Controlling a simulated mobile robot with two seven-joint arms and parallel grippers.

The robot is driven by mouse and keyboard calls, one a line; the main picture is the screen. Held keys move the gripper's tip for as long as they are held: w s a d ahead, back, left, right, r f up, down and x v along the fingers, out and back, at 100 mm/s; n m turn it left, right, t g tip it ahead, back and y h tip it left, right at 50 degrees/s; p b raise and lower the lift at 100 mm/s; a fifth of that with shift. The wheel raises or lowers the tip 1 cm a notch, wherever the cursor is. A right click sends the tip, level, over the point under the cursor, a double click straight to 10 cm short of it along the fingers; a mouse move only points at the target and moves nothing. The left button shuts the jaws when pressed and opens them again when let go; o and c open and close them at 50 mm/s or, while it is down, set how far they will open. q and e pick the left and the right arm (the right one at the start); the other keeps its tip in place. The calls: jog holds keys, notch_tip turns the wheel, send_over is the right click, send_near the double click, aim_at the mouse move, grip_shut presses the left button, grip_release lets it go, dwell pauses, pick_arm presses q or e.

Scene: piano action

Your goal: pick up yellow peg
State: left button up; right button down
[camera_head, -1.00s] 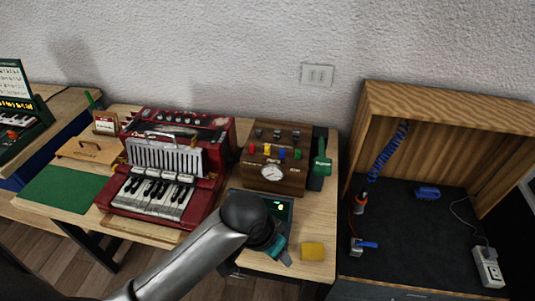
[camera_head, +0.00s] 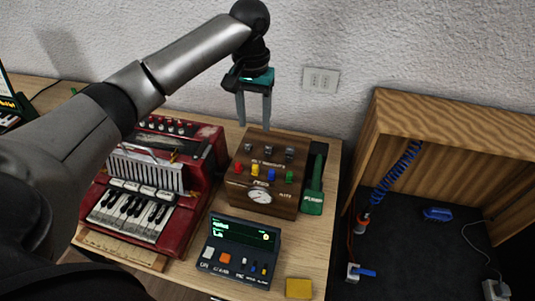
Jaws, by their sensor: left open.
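The yellow peg (camera_head: 255,170) stands in a row on the wooden box (camera_head: 262,208), between a red peg (camera_head: 238,168) and a blue peg (camera_head: 271,174). A green peg (camera_head: 289,177) is at the right end of the row. My left gripper (camera_head: 253,126) is open and empty, fingers pointing down, and appears above the back of the box, apart from the yellow peg. My right gripper is not in view.
Grey knobs (camera_head: 269,151) line the back of the box's top. A green lever (camera_head: 313,188) stands at its right. A red accordion (camera_head: 200,184) is on the left, a dark display unit (camera_head: 239,250) in front, and a yellow block (camera_head: 299,288) near the table's front edge.

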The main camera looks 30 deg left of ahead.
pick_arm(q)
send_over(255, 166)
notch_tip(255, 166, down, 4)
notch_tip(255, 166, down, 5)
jog(key=shift+w+r+b, duration=0.1)
jog(key=shift+r+b, duration=0.05)
jog(key=shift+b, duration=0.5)
jog(key=shift+f, duration=0.85)
notch_tip(255, 166, down, 4)
jog(key=shift+f+b, duration=0.15)
jog(key=shift+b, duration=0.3)
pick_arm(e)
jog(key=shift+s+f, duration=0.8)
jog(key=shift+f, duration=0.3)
pick_arm(q)
grip_shut()
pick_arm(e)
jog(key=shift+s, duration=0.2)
